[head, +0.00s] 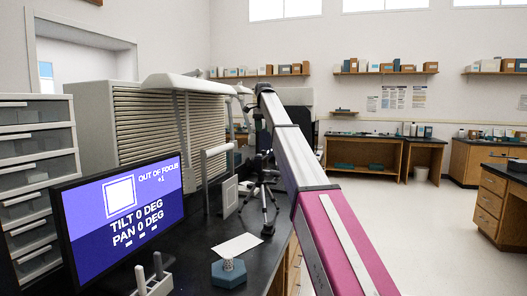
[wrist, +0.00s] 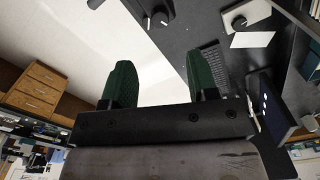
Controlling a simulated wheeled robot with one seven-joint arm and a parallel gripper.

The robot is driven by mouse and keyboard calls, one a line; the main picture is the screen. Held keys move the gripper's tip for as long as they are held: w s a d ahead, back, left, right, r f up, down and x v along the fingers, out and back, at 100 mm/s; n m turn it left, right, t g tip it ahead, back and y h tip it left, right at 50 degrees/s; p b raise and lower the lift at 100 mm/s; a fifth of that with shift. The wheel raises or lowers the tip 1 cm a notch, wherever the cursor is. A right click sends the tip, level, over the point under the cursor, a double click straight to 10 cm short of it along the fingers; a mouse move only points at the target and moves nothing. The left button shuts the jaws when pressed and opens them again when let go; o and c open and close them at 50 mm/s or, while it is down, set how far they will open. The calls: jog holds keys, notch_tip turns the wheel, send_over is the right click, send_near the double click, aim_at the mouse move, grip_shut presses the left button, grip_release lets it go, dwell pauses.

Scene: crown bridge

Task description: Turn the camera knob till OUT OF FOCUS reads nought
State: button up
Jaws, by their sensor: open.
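The monitor (head: 122,213) at the left of the head view reads OUT OF FOCUS with what looks like +1, TILT 0 DEG and PAN 0 DEG. A dark camera-like device on a tripod (head: 264,198) stands on the black bench; its knob is too small to make out. The far end of my arm partly overlaps the tripod's surroundings in the head view.
A white card (head: 238,246) lies on the bench, and a grey holder (head: 153,284) stands before the monitor. A framed panel (head: 229,196) stands left of the tripod. A louvred cabinet (head: 150,130) lines the back left. Open floor (head: 400,215) lies to the right.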

aim_at(264, 153)
jog(key=shift+f+n, duration=0.15)
jog(key=shift+n, duration=0.15)
notch_tip(264, 153, down, 10)
jog(key=shift+f, duration=0.25)
jog(key=shift+c, duration=0.3)
jog(key=c, duration=0.9)
